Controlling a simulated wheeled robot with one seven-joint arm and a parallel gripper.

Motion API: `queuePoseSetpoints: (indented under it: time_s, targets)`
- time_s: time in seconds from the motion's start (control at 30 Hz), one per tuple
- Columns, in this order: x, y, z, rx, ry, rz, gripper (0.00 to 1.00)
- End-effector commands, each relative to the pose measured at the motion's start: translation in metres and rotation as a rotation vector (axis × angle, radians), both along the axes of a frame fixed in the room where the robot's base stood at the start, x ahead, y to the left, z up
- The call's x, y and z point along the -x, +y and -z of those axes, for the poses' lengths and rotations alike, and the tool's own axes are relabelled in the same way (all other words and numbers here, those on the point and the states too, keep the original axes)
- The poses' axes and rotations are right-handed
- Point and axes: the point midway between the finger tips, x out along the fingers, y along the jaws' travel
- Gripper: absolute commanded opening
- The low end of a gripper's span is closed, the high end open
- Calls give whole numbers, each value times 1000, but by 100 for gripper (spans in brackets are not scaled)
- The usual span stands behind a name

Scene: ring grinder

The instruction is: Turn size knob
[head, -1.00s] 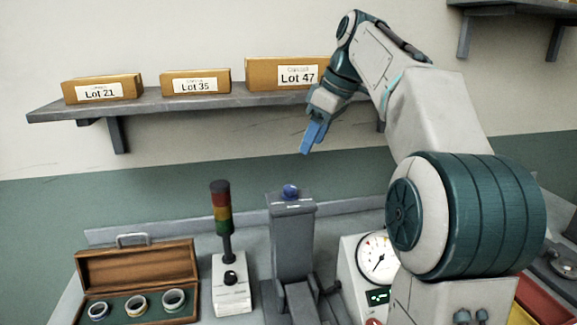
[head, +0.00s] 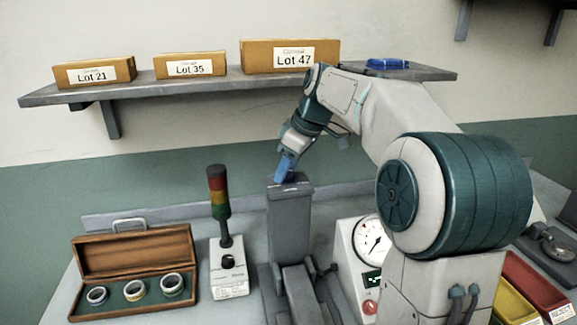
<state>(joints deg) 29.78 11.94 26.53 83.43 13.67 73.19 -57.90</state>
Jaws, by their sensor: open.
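The grey grinder column (head: 290,225) stands upright in the middle of the bench. The blue knob on its top is hidden behind my gripper's fingers, and its label is partly covered. My gripper (head: 285,172) points down with its blue fingertips right at the column top, where the knob sits. It is open. I cannot tell whether the fingers touch the knob or stand around it.
Left of the column are a signal tower (head: 219,205) with a black knob on its base, and an open wooden case (head: 133,254) with rings. A dial gauge box (head: 350,258) stands to the right. Behind, a wall shelf (head: 150,88) carries lot boxes. Coloured bins (head: 530,285) sit at far right.

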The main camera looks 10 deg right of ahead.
Motion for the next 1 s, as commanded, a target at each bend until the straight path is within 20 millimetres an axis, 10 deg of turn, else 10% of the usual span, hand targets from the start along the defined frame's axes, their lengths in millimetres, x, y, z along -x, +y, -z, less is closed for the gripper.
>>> queuePoseSetpoints:
  time_s: [0.27,0.43,1.0]
  targets:
    - [0,0,1,1,1,0,51]
    - [0,0,1,1,1,0,6]
    - [1,1,1,2,0,153,6]
